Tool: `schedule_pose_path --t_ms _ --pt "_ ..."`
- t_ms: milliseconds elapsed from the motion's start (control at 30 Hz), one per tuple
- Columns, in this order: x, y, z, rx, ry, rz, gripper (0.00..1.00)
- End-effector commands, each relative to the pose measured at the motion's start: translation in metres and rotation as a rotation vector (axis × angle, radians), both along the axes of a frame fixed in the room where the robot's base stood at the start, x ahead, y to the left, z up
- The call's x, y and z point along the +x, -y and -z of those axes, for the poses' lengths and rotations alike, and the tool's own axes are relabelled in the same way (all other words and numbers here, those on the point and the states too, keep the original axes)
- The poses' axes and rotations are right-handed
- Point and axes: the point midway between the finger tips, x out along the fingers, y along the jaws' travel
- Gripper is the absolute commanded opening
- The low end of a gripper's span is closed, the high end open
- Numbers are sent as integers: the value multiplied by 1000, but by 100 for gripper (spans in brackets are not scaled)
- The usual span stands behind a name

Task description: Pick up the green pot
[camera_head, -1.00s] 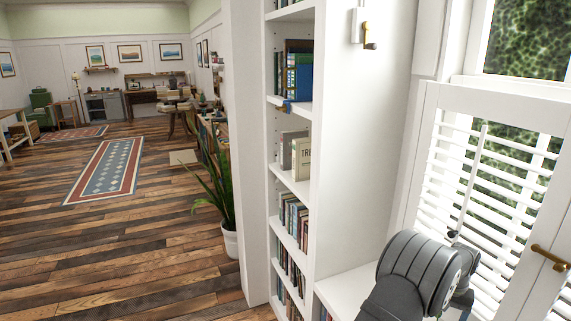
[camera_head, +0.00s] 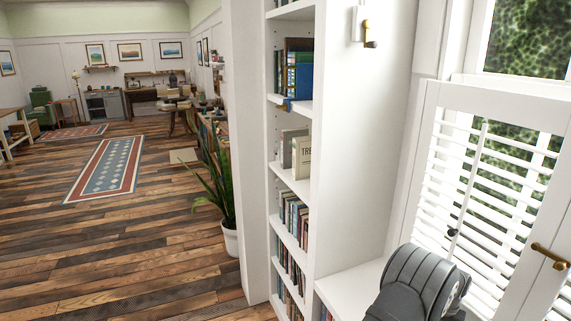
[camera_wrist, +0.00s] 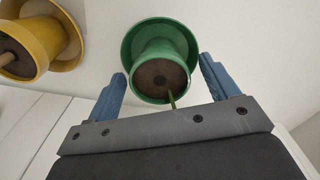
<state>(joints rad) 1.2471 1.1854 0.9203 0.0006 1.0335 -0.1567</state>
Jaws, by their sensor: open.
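The green pot (camera_wrist: 160,47) shows in the wrist view near the top middle, with a wide green saucer or flange behind it, dark soil inside and a thin green stem. My gripper (camera_wrist: 163,72) is open, its two blue fingers pointing at the pot, one on each side of its lower part. Whether they touch it I cannot tell. The pot does not show in the head view, where only part of my arm is seen at the lower right.
A yellow pot (camera_wrist: 30,45) with a brown stem stands to the left in the wrist view, on the same white surface. In the head view, a white bookshelf (camera_head: 292,180) stands beside a white ledge (camera_head: 350,285) and a shuttered window (camera_head: 480,190).

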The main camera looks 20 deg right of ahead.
Motion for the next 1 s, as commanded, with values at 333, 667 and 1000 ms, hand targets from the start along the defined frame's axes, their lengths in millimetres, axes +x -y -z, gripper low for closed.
schedule_pose_path --t_ms 333,667,1000 --pt "0 0 2 0 0 0 78" --pt "0 0 1 0 -1 2 78" --pt "7 -17 -30 -106 -92 207 78"
